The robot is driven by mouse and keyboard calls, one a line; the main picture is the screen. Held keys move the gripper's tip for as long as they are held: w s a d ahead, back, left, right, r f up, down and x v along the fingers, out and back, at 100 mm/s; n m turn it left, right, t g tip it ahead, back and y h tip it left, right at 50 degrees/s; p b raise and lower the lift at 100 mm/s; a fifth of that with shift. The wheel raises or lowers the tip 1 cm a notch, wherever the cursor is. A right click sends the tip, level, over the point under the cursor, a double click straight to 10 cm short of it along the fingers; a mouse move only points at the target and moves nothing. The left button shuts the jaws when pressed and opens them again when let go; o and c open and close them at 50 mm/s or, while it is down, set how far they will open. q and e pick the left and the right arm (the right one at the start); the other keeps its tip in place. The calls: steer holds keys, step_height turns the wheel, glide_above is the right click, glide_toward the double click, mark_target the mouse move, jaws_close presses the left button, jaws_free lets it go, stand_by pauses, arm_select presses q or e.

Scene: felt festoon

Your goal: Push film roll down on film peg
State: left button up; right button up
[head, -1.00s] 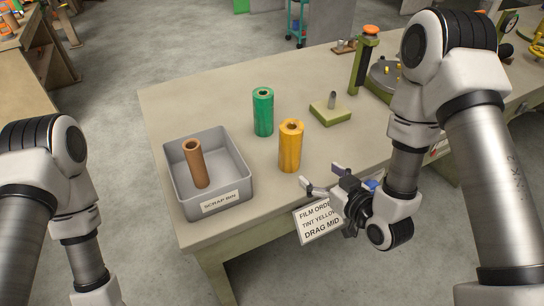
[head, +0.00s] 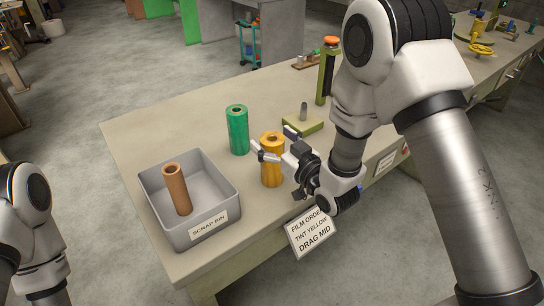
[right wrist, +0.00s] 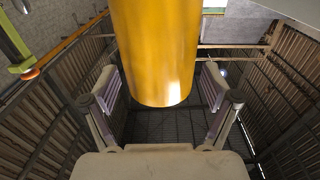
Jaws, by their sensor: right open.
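The yellow film roll (head: 271,174) stands upright on the bench near its front edge; the middle of its right side is hidden by my gripper. My right gripper (head: 273,141) is open, with its fingers reaching to either side of the roll's upper part. In the right wrist view the yellow roll (right wrist: 157,50) shows between the two spread fingers (right wrist: 162,92), with gaps on both sides. The film peg (head: 304,112) is a short grey post on a green block behind the gripper, with no roll on it. My left gripper is out of view.
A green roll (head: 238,130) stands left of the yellow one. The grey scrap bin (head: 228,189) holds a brown roll (head: 177,189). A sign (head: 311,236) hangs at the front edge. A green post with an orange knob (head: 331,41) stands at the back.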

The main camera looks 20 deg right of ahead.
steer(key=shift+w, duration=0.2)
jaws_close()
